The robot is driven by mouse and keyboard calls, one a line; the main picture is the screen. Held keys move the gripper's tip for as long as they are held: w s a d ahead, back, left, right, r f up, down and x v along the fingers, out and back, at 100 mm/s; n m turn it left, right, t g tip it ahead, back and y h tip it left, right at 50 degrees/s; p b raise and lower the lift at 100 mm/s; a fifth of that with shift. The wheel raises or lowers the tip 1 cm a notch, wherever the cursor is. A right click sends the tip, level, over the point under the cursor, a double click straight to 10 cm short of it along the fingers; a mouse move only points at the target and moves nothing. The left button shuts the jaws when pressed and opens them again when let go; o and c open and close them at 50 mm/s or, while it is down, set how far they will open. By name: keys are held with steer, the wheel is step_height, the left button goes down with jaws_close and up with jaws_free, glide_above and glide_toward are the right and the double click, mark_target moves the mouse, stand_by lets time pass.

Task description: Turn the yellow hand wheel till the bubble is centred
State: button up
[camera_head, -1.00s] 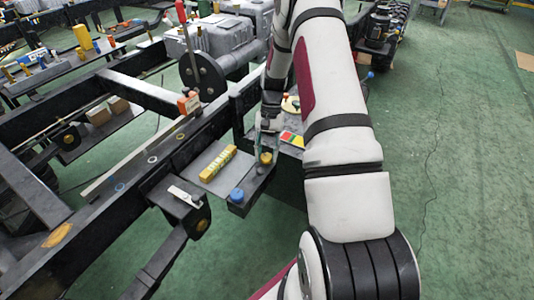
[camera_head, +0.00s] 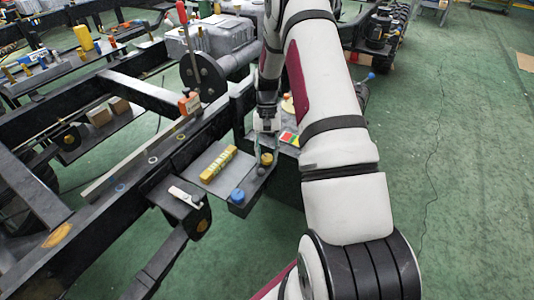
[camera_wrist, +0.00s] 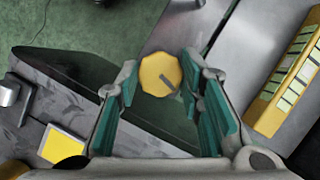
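The yellow hand wheel (camera_head: 266,159) sits at the right edge of a grey plate (camera_head: 205,152). In the wrist view the wheel (camera_wrist: 158,68) has a faceted rim and a grey mark on its face. My gripper (camera_head: 263,149) is over the wheel, pointing down. In the wrist view its green-padded fingers (camera_wrist: 160,80) are apart, one on each side of the wheel, with narrow gaps showing. A yellow level (camera_head: 218,164) lies on the plate; part of it with pale green segments shows in the wrist view (camera_wrist: 296,78). I cannot make out the bubble.
A blue knob (camera_head: 238,195) stands at the plate's near corner. A card with red, yellow and green patches (camera_head: 288,138) lies right of my gripper. Black chassis rails (camera_head: 110,192) run at left. Green floor (camera_head: 455,200) is open at right.

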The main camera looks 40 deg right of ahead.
steer(key=o, duration=0.3)
steer(key=shift+o, duration=0.2)
steer(key=v, duration=1.2)
